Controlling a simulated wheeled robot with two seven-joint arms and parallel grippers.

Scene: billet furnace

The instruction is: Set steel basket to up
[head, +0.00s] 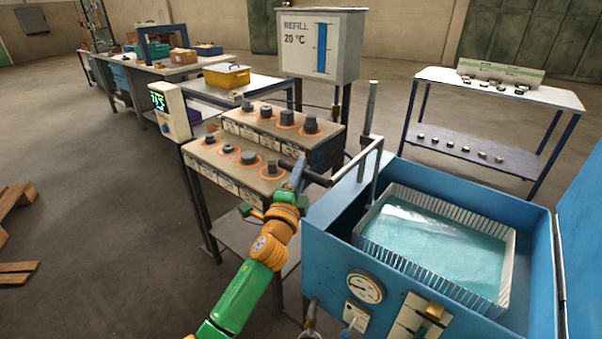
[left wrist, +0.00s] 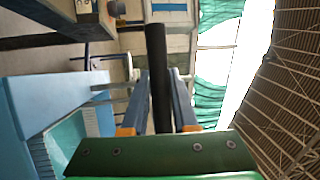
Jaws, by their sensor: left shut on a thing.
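The steel basket (head: 455,219) has pale slatted walls and sits inside the blue tank (head: 335,245), with clear blue-green liquid showing within it. A grey bent bar (head: 352,166) rises at the tank's left side and reaches left to a dark grip. My left gripper (head: 297,176) is at the left end of this bar, left of the tank. In the left wrist view, the dark round grip (left wrist: 158,75) stands between the two blue fingers of my left gripper (left wrist: 163,100), which is shut on it. My right gripper is not in view.
A bench with dark metal parts in orange rings (head: 265,185) stands close behind my left gripper. A REFILL panel (head: 320,45) stands behind it. A white shelf (head: 500,87) with small parts is at the back right. The tank's raised lid (head: 585,230) is at the right edge.

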